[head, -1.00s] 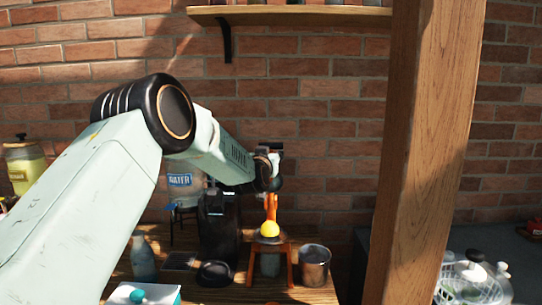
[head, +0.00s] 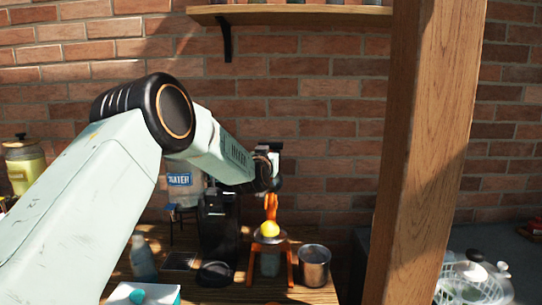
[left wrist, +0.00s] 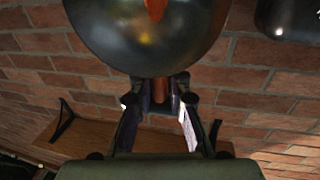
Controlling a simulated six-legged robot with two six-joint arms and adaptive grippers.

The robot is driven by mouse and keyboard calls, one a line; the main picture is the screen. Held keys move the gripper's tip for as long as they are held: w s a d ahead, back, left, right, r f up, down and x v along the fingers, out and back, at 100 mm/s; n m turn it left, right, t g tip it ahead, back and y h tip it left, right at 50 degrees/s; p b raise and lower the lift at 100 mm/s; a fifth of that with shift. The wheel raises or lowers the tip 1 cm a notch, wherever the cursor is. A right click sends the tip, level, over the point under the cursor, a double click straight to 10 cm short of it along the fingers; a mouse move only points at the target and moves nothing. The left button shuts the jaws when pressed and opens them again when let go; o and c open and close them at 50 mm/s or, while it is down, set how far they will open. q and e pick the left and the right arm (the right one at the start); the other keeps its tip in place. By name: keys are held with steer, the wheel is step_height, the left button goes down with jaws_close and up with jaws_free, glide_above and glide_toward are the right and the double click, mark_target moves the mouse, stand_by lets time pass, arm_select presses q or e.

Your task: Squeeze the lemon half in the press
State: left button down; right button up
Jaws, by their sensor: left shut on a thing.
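The lemon half (head: 269,229) shows as a yellow dome on the dark dish of the press (head: 288,265), an orange-legged stand on the wooden table. An orange upright piece (head: 271,206) rises just above the lemon. My left gripper (head: 272,184) is directly above it. In the left wrist view, the gripper's fingers (left wrist: 160,92) are shut on a narrow reddish-brown part (left wrist: 173,88). A dark, shiny rounded metal surface (left wrist: 148,35) fills the top of that view, with an orange bit on it. I cannot tell how the gripped part joins the press. My right gripper is not in view.
A metal cup (head: 314,266) stands right of the press. A black machine (head: 217,225) and a water container (head: 181,190) stand to its left. A grey bottle (head: 143,260) is farther left. A thick wooden post (head: 423,150) rises on the right. A shelf (head: 300,15) is above.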

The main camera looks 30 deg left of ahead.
arm_select(q)
steer(key=s+d+f+m+t+y+b, duration=0.1)
steer(key=s+d+t+b, duration=0.4)
steer(key=b, duration=1.1)
steer(key=shift+s+f+m+t+b, duration=0.45)
steer(key=shift+s+f+t, duration=0.5)
steer(key=shift+s, duration=0.55)
steer(key=shift+y, duration=0.3)
steer(key=c, duration=1.4)
jaws_free()
steer(key=shift+a, duration=0.1)
steer(key=shift+o, duration=0.4)
steer(key=shift+s+f, duration=0.1)
